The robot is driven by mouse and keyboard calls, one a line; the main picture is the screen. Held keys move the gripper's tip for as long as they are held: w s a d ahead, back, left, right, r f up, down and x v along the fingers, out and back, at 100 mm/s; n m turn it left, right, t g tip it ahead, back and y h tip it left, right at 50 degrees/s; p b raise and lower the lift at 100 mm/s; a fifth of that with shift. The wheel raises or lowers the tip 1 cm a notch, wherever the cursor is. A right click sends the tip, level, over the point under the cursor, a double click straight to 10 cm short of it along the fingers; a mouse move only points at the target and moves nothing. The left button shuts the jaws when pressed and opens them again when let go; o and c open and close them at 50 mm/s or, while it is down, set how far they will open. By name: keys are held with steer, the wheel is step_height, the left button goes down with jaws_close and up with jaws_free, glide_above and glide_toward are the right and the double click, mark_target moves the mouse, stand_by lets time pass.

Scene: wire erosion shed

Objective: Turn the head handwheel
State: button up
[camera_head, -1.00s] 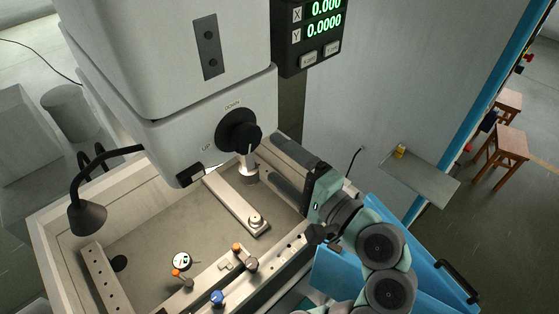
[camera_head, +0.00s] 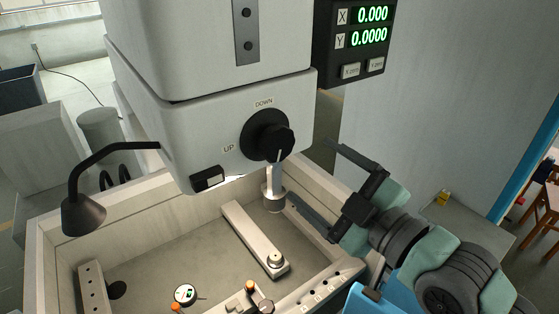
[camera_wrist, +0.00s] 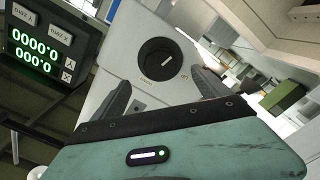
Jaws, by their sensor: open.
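The head handwheel (camera_head: 268,136) is a round black knob with a white pointer line on the white machine head, between the printed words UP and DOWN. It also shows in the wrist view (camera_wrist: 159,57), ahead of the fingers. My gripper (camera_head: 307,175) is open and empty, to the right of the handwheel and slightly below it, with its fingers pointing left. In the wrist view, its two fingers (camera_wrist: 163,88) stand wide apart on either side below the handwheel. They appear apart from it.
The readout box (camera_head: 353,40) hangs at the upper right of the head. A black lamp (camera_head: 84,212) on a bent arm stands at left. Below the head is an open tank with a clamp bar (camera_head: 252,240) and a dial gauge (camera_head: 186,294). A small shelf (camera_head: 470,222) is at right.

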mark_target(282, 147)
steer(key=p+x, duration=0.2)
steer(key=x, duration=0.8)
steer(key=shift+w+a, duration=0.3)
steer(key=shift+c, duration=0.6)
steer(key=c, duration=1.3)
